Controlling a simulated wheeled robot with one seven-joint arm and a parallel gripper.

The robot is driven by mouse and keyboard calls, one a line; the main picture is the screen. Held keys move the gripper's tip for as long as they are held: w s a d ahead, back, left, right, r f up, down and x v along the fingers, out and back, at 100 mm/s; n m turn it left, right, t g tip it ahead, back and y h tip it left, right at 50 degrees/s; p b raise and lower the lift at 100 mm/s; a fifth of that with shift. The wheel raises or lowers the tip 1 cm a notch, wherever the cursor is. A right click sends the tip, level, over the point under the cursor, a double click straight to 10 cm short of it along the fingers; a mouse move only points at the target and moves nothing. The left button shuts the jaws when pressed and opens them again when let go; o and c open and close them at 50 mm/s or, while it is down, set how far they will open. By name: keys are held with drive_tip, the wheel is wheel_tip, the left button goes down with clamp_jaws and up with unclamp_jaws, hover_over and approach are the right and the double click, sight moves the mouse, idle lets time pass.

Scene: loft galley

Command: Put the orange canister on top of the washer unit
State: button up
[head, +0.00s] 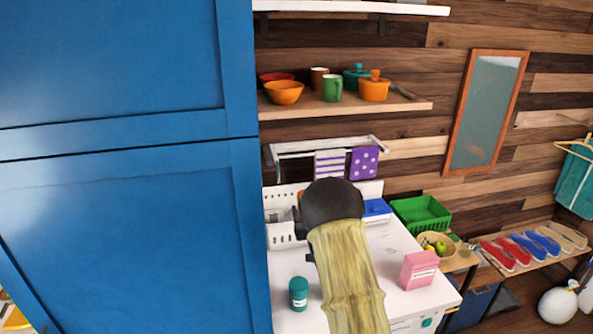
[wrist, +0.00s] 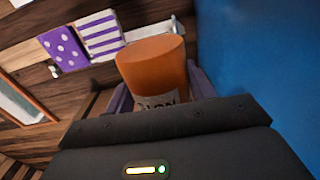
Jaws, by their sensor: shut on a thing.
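The orange canister (wrist: 152,62) with a pale, dark-lettered label stands between the fingers of my gripper (wrist: 160,84) in the wrist view. My gripper is shut on it. In the head view my arm hides nearly all of the canister and the fingers. The washer unit is the white appliance with a white top (head: 398,262) and controls low on its front. My gripper is over the back left of this white surface in the head view. I cannot tell whether the canister touches it.
A teal canister (head: 298,293) and a pink box (head: 419,269) stand on the white top. A white rack (head: 283,232) is at its back left. A tall blue cabinet (head: 120,200) closes off the left. A green crate (head: 421,214) and fruit bowl stand right.

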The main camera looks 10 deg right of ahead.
drive_tip(key=s+d+f+b, duration=0.1)
drive_tip(key=s+f+b, duration=0.1)
drive_tip(key=s+f, duration=1)
drive_tip(key=shift+s+d+f+h+b, duration=0.15)
drive_tip(key=shift+s+d+h+b, duration=0.2)
drive_tip(key=shift+s, duration=0.8)
